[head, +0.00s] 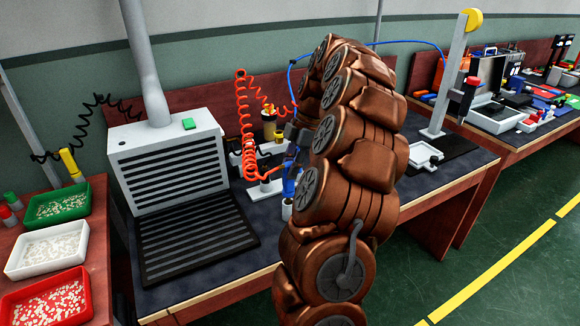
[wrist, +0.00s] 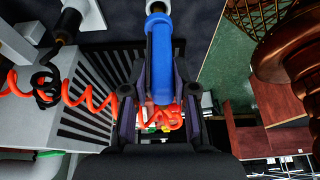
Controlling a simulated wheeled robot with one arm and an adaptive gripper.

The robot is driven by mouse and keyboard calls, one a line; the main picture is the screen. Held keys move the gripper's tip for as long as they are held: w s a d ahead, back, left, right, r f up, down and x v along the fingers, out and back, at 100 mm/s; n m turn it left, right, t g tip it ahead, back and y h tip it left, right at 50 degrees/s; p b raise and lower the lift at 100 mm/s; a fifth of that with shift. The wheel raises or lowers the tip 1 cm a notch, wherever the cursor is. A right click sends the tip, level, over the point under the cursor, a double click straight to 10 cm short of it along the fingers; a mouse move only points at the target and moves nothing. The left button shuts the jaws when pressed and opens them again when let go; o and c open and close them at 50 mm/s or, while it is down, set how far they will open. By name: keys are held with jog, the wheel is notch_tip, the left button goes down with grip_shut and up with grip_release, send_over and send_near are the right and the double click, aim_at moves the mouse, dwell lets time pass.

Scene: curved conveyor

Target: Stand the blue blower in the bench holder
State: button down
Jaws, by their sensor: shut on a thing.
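The blue blower (head: 290,186) is upright over the front part of the bench, and its long blue body shows in the wrist view (wrist: 161,58). My gripper (wrist: 160,98) is shut on it, with one finger on each side. In the head view my arm hides most of the gripper. A small pale round cup, which looks like the bench holder (head: 287,207), is directly below the blower. Its pale rim shows at the top of the wrist view (wrist: 157,7), at the blower's far end. I cannot tell whether that end is inside it.
An orange coiled hose (head: 243,115) hangs left of the blower and reaches the gripper in the wrist view. A grey vented box (head: 170,160) with a dark grille stands left on the bench (head: 236,276). A lamp post and white tray (head: 424,155) stand right.

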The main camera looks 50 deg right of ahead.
jog(key=shift+f+b, duration=0.9)
jog(key=shift+f, duration=0.65)
jog(key=c, duration=0.8)
grip_release()
jog(key=shift+c, duration=0.2)
jog(key=shift+r, duration=0.1)
jog(key=w+v, duration=0.1)
jog(key=v, duration=0.6)
jog(key=shift+s, duration=0.5)
jog(key=shift+r, duration=0.2)
